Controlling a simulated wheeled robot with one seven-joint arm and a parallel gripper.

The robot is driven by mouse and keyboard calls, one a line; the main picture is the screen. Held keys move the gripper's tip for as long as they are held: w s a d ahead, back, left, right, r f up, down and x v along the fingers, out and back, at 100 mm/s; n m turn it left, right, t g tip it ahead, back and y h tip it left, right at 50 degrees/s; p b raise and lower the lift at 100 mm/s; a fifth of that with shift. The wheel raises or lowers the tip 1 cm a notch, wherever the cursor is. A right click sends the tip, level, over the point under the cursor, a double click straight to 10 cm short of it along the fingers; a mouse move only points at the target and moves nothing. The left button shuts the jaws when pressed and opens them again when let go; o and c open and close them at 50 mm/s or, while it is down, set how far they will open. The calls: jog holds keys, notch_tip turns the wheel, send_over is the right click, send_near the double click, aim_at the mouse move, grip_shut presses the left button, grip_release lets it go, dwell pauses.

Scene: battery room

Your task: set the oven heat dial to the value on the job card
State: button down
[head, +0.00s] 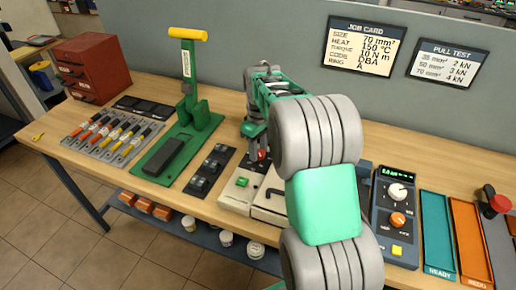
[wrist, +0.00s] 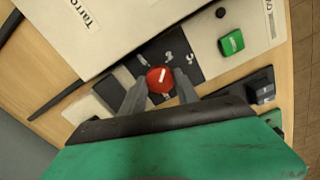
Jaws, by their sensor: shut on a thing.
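The red dial (wrist: 160,78) with a white pointer line sits on a dark panel (wrist: 181,48) in the wrist view. The pointer aims up and slightly right in that picture; the marks around it are too small to read surely. My gripper (wrist: 159,84) has its grey fingers on either side of the dial, shut on it. In the head view the dial (head: 262,155) shows as a red spot below my gripper, and my arm hides much around it. The job card (head: 361,46) on the wall reads HEAT 150 °C.
A cream unit with a green button (wrist: 231,42) lies beside the dial. A green lever press (head: 187,115) and a rack of coloured tools (head: 112,133) stand to the left. A grey-blue box with white and orange knobs (head: 397,210) and colored trays stand to the right.

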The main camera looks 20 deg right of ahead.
jog(key=m, duration=0.7)
jog(key=shift+p, duration=0.4)
jog(key=m, duration=0.7)
jog(key=shift+m+p, duration=0.3)
jog(key=m, duration=0.3)
jog(key=shift+m, duration=0.3)
jog(key=m, duration=0.3)
jog(key=shift+m, duration=0.4)
jog(key=m, duration=0.3)
jog(key=shift+m, duration=2.2)
